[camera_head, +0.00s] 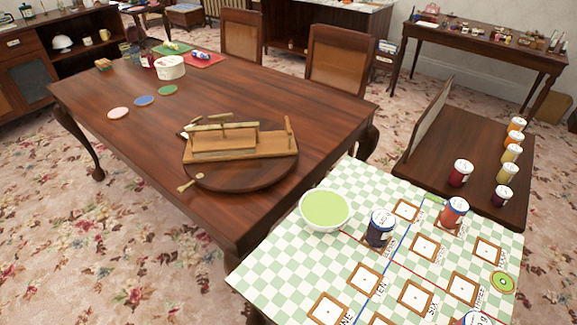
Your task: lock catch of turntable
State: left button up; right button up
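The turntable (262,178) is a round dark wooden disc on the brown wooden table. A wooden box-like frame (240,150) with bars across it and a short upright post at its right end stands on the disc. A small light wooden piece with a round end (189,182) sticks out at the disc's front left edge. It may be the catch; I cannot tell whether it is locked. Neither of my grippers is in view.
The brown table (130,85) also holds coloured discs (144,100) and a white round container (170,67). A checkered table (258,274) at front right bears a green bowl (326,209), jars and small frames. Chairs (336,55) stand behind. Carpet at left is clear.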

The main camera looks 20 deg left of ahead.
aim_at(196, 121)
jog(key=k+j, duration=0.1)
jog(key=j, duration=0.3)
jog(key=j+z, duration=0.1)
jog(key=j, duration=0.3)
jog(key=j+z, duration=0.15)
jog(key=j, duration=0.3)
jog(key=j+z, duration=0.1)
jog(key=j, duration=0.4)
jog(key=k+j+z, duration=0.15)
jog(key=j, duration=0.3)
jog(key=j+z, duration=0.15)
jog(key=j, duration=0.3)
jog(key=k+j+z, duration=0.1)
jog(key=j, duration=0.35)
jog(key=k+j+z, duration=0.15)
jog(key=j, duration=0.3)
jog(key=k+j+z, duration=0.15)
jog(key=j, duration=0.3)
jog(key=k+j+z, duration=0.1)
jog(key=j, duration=0.3)
